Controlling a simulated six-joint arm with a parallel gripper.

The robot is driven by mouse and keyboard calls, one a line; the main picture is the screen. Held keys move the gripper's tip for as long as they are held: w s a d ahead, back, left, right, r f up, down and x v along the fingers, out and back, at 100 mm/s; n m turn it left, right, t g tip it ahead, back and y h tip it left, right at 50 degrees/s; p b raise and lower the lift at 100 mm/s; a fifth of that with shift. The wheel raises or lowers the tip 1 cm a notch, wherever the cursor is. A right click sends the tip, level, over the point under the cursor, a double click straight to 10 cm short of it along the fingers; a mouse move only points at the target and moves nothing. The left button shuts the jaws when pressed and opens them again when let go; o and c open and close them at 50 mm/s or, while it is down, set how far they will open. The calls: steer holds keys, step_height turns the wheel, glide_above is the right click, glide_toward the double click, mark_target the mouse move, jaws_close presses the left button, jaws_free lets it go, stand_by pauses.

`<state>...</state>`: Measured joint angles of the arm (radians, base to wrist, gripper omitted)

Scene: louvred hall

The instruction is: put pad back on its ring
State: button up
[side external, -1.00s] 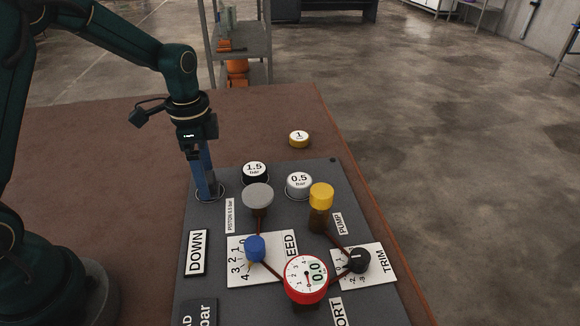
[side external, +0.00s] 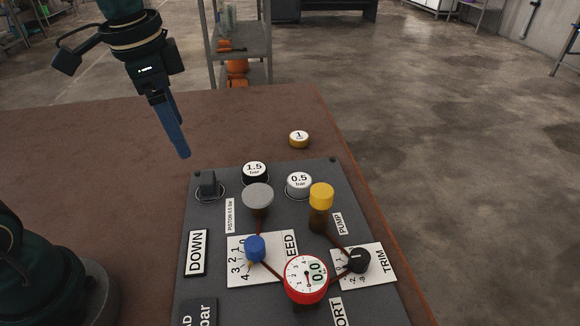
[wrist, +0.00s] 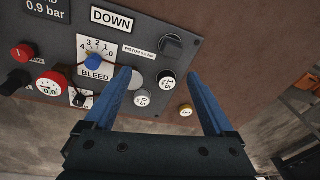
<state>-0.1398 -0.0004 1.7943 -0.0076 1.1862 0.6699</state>
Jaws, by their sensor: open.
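A dark grey pad with an upright block-like grip (side external: 208,185) stands on the grey panel, at its far left corner. A thin pale ring (side external: 224,194) shows around its foot. In the wrist view the pad (wrist: 171,44) sits near the panel's corner, with part of the ring (wrist: 180,58) curving beside it. The pad looks upright; exact centring cannot be told. My gripper (side external: 183,155) hangs tilted above and to the left of the pad, clear of it.
Next to the pad are a black 1.5 bar weight (side external: 255,173), a white 0.5 bar weight (side external: 299,184) and a grey piston disc (side external: 258,196). A yellow-rimmed weight (side external: 299,139) lies off the panel on the brown table (side external: 120,130). Knobs and a red gauge (side external: 306,278) stand nearer.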

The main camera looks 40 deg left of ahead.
steer(key=s+d+n+t, duration=0.1)
steer(key=s+n+t, duration=0.1)
steer(key=s, duration=0.3)
steer(key=s+d+f+n+t, duration=0.1)
steer(key=s+d+n, duration=0.1)
steer(key=s+n, duration=0.2)
steer(key=shift+s+d+f+t, duration=0.2)
steer(key=shift+s+d+t, duration=0.05)
steer(key=shift+s+t, duration=0.15)
